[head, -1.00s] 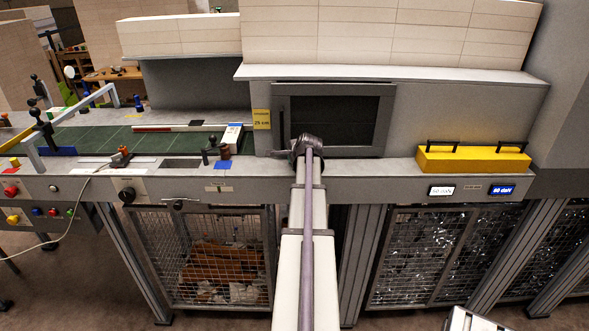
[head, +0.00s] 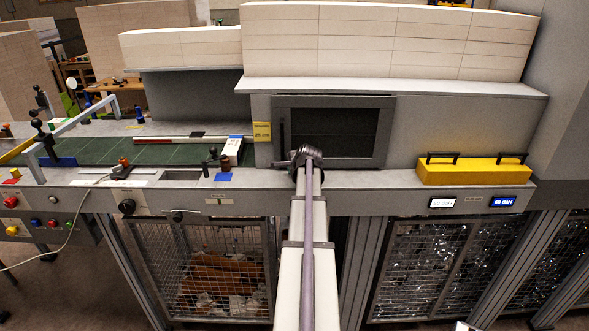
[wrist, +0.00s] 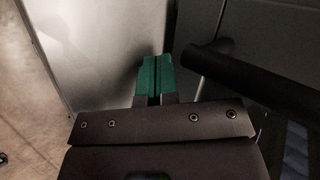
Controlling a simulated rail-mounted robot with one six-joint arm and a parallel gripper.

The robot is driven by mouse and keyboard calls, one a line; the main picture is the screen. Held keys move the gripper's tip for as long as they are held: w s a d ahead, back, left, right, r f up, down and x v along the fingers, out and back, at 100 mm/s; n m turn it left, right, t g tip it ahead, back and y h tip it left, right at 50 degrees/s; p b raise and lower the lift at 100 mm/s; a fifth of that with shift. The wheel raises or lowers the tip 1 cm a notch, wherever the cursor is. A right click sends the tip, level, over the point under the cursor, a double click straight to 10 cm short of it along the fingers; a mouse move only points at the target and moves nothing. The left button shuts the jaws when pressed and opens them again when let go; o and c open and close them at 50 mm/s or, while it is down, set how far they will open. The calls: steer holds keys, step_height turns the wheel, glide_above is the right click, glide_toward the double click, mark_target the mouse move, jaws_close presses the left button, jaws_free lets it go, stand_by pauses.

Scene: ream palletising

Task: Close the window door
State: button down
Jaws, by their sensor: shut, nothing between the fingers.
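The window door (head: 385,133) is a dark-framed panel with a black pane, set in the grey machine front. It looks nearly flush in the head view; I cannot tell whether a small gap is left. Its upright dark handle (head: 282,132) is at its left side. My gripper's wrist is in front of the door's lower left part, and hides the fingers there. In the wrist view my gripper's green fingertips (wrist: 153,74) are together and empty. A thick dark bar, apparently the handle (wrist: 250,75), passes close to their right, not between them.
A yellow box with black handles (head: 474,172) stands on the ledge to the right. A yellow label (head: 262,131) is left of the door. A green belt (head: 130,152) and small knobs are further left. Mesh cages (head: 425,265) stand below the ledge.

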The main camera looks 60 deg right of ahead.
steer(key=a, duration=0.1)
steer(key=s+a, duration=0.1)
steer(key=shift+s+a, duration=0.3)
steer(key=shift+a, duration=0.1)
steer(key=s+a+r+p, duration=0.4)
steer(key=a+r+p, duration=0.2)
steer(key=shift+s+a+r+p, duration=0.15)
steer(key=shift+r+p, duration=0.25)
